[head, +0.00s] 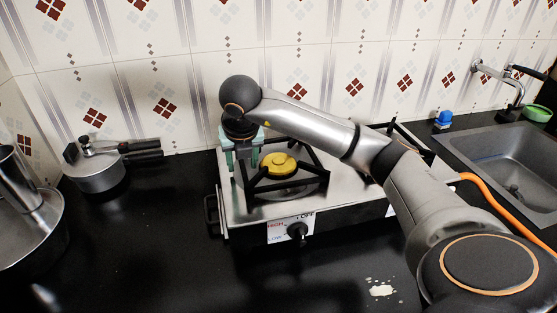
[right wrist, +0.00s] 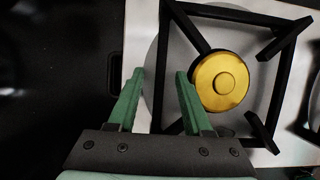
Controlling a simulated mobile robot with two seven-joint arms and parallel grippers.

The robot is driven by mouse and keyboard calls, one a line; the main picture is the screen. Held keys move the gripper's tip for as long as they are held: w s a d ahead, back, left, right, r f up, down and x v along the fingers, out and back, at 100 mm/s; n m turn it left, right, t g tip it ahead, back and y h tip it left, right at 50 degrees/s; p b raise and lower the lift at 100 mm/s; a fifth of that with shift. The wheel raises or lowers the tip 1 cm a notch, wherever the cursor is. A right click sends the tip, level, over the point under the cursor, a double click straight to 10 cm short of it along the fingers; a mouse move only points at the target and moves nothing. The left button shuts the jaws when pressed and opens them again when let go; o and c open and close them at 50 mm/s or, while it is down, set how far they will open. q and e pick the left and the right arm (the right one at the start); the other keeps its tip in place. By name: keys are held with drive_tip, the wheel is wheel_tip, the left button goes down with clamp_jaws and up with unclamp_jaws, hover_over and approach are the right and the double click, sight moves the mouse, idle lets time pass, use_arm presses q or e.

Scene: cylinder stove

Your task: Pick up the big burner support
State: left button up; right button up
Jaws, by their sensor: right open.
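The big burner support (head: 300,182) is a black square frame with inward prongs. It sits around the yellow burner cap (head: 279,164) on the left side of the stove (head: 248,212). In the right wrist view, the support (right wrist: 287,68) surrounds the round yellow cap (right wrist: 220,81). My right gripper (head: 243,163) points down at the support's left side. Its green fingers (right wrist: 160,76) are open, with the support's left bar showing between them in the wrist view. Whether they touch the bar I cannot tell. My left gripper is not in view.
A pressure cooker (head: 97,171) stands left of the stove. A metal pot (head: 25,215) is at the far left. A second burner support (head: 394,128) is partly hidden behind my right arm. An orange hose (head: 492,205) and a sink (head: 500,160) are at the right.

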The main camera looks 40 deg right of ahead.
clamp_jaws()
idle(0.3)
drive_tip(key=shift+r, duration=0.1)
idle(1.0)
